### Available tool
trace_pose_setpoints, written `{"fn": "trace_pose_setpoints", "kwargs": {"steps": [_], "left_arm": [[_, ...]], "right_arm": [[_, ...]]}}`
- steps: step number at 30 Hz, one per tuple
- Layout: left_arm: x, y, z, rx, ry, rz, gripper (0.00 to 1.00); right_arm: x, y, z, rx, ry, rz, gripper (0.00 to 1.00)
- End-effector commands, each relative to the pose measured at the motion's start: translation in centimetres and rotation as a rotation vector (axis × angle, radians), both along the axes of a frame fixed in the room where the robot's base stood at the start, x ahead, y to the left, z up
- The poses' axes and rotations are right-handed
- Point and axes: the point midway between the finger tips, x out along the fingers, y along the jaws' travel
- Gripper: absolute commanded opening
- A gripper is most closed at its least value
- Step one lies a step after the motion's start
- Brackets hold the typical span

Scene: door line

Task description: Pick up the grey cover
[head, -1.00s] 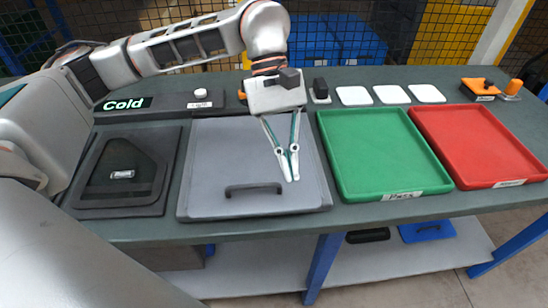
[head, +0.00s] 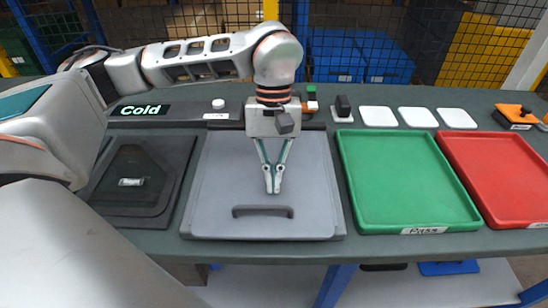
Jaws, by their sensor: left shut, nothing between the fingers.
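The grey cover (head: 220,185) is a flat square lid with a dark bar handle (head: 263,211) near its front edge. It lies flat on the bench, left of the green tray. My left gripper (head: 273,190) points down over the cover, just behind the handle. Its fingertips are together with nothing between them. They look apart from the handle; I cannot tell how high above the cover they are. My right gripper is not in the head view.
A black fixture (head: 147,165) lies left of the cover, partly behind my arm. A green tray (head: 408,180) and a red tray (head: 500,175) lie to the right. White squares (head: 378,117) line the back.

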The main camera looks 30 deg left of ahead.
Motion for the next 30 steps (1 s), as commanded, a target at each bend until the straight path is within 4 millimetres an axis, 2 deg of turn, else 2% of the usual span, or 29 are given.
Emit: {"fn": "trace_pose_setpoints", "kwargs": {"steps": [3,9,23,30], "left_arm": [[-1.6,-1.0,0.0,-0.001,-0.001,-0.005,0.00],[-3.1,-2.0,0.0,0.000,-0.001,-0.002,0.00],[-3.7,-2.3,0.0,0.000,-0.001,-0.002,0.00],[-6.8,-4.2,0.0,0.000,0.000,-0.004,0.00]], "right_arm": [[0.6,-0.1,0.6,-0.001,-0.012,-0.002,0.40],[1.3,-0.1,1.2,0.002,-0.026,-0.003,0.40],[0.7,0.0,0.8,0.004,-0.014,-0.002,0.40],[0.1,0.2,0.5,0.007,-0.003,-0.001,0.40]]}}
